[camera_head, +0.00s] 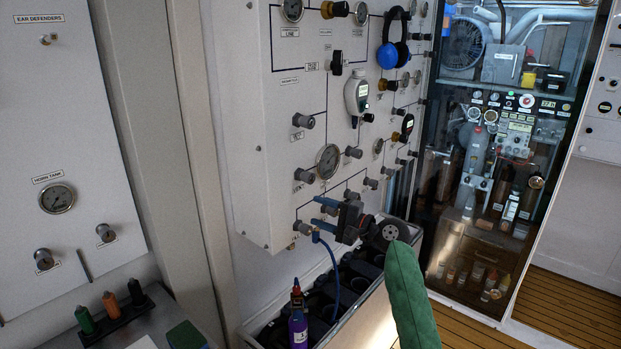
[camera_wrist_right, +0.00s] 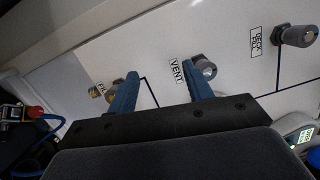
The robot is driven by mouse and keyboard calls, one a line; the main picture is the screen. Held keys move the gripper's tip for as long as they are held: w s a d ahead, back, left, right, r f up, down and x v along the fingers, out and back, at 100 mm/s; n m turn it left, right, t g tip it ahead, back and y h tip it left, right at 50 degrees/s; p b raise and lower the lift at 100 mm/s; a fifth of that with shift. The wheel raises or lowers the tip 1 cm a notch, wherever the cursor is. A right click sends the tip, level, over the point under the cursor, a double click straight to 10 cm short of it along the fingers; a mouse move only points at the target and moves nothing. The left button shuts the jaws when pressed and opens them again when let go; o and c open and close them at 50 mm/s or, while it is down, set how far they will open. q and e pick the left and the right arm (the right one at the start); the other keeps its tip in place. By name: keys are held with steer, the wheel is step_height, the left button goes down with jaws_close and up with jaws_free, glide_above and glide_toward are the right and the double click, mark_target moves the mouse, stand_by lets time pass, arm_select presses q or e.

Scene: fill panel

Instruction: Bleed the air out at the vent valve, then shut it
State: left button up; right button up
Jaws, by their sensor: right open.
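The vent valve is a grey knob (camera_wrist_right: 205,67) beside the VENT label (camera_wrist_right: 177,72) on the white panel. In the right wrist view it shows just beyond the right-hand blue fingertip, not between the fingers. My right gripper (camera_head: 317,211) is open and empty at the panel's lower edge, its two blue fingers pointing at the panel. It also shows in the right wrist view (camera_wrist_right: 160,78), with the fingers wide apart. My left gripper is not in view.
A blue hose (camera_head: 334,276) hangs below the panel over a bin of dark items (camera_head: 300,319). Ear defenders (camera_head: 390,45) and a handheld meter (camera_head: 356,95) are higher up.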

mark_target(312, 181)
steer(key=w+r+m+t, duration=0.1)
steer(key=m, duration=0.4)
steer(key=w+d+r+m+t+y, duration=0.1)
steer(key=r+m+t, duration=0.1)
steer(key=m, duration=0.3)
steer(key=w+r+m+t, duration=0.1)
steer(key=m, duration=0.3)
steer(key=shift+w+d+r+m+p, duration=0.25)
steer(key=shift+w+d+m+p, duration=0.05)
steer(key=shift+d+m+p, duration=0.1)
steer(key=p+x, duration=0.2)
steer(key=x, duration=0.3)
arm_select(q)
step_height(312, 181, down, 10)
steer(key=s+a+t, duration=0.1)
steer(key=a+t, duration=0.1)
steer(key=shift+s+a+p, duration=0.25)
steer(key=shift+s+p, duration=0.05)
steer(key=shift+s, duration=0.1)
arm_select(e)
steer(key=shift+w+a+r, duration=0.2)
steer(key=shift+w+a, duration=0.2)
steer(key=shift+a, duration=0.15)
steer(key=c, duration=0.9)
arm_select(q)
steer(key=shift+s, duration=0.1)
arm_select(e)
steer(key=shift+c, duration=0.3)
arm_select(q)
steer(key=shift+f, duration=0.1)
